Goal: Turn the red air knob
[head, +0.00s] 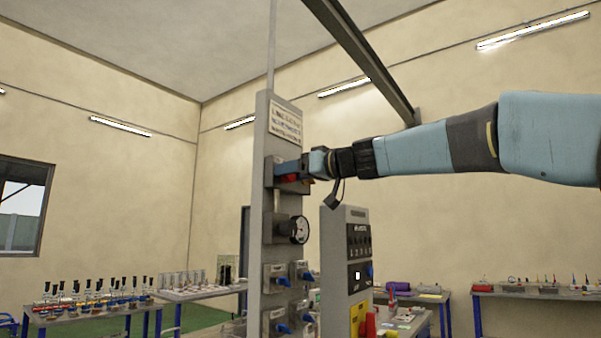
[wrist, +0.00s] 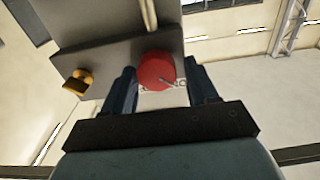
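The red air knob (wrist: 157,70) is round and sits on a grey block on the panel. In the wrist view it lies between the two fingertips of my gripper (wrist: 160,72), with a visible gap on each side. My gripper is open. I cannot tell whether the fingertips reach past the knob's face. In the head view my gripper (head: 291,168) is at the upper part of the tall grey panel (head: 257,200), and a bit of red knob (head: 291,178) shows beneath the fingers.
A brass fitting (wrist: 78,82) sits left of the knob in the wrist view. Below the knob on the panel are a round gauge (head: 299,229) and several blue-handled valves (head: 282,329). A grey control box (head: 346,225) stands close by on the right. Tables with small parts stand behind.

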